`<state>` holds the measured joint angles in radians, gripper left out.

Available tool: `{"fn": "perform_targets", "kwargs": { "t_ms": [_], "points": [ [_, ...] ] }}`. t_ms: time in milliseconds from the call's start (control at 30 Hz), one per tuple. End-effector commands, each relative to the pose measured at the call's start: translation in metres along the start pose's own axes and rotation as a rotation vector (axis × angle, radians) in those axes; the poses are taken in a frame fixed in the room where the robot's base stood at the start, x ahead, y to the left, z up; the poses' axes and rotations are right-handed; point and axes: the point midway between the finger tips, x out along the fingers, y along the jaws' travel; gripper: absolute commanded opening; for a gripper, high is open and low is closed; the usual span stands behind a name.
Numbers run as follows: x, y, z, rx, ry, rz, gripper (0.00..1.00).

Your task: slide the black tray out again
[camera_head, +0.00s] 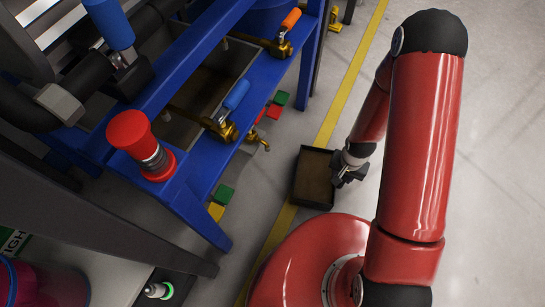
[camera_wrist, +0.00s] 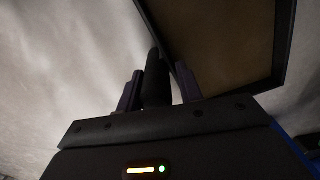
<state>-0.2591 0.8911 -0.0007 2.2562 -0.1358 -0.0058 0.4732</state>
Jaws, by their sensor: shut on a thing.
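The black tray (camera_head: 298,190) is a shallow open box with a brownish inside. In the head view it lies on the floor over the yellow line, to the right of the blue frame and clear of it. My gripper (camera_head: 340,172) is at the tray's right side. In the wrist view the tray (camera_wrist: 284,45) fills the upper right, with its dark rim running down to my gripper (camera_wrist: 160,90). The fingers are shut on a dark upright part at the tray's edge. The exact contact is partly hidden by the fingers.
The blue frame (camera_head: 262,78) with brass taps and a red button (camera_head: 130,130) stands on the left. Green, red and yellow blocks lie along its foot. The yellow floor line (camera_head: 345,90) runs past it. Open grey floor (camera_head: 500,150) lies to the right.

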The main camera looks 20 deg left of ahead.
Motion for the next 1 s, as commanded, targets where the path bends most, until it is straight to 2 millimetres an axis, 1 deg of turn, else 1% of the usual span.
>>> {"fn": "perform_targets", "kwargs": {
  "t_ms": [33,500,867,900,1000],
  "points": [
    [0.0,0.004,0.001,0.002,-0.002,0.002,0.16],
    [0.0,0.026,0.004,0.001,-0.002,0.002,0.16],
    [0.0,0.029,0.004,0.001,-0.001,0.002,0.16],
    [0.0,0.029,0.004,0.001,-0.001,0.002,0.42],
    [0.0,0.029,0.004,0.0,-0.001,0.001,0.55]
  ]
}}
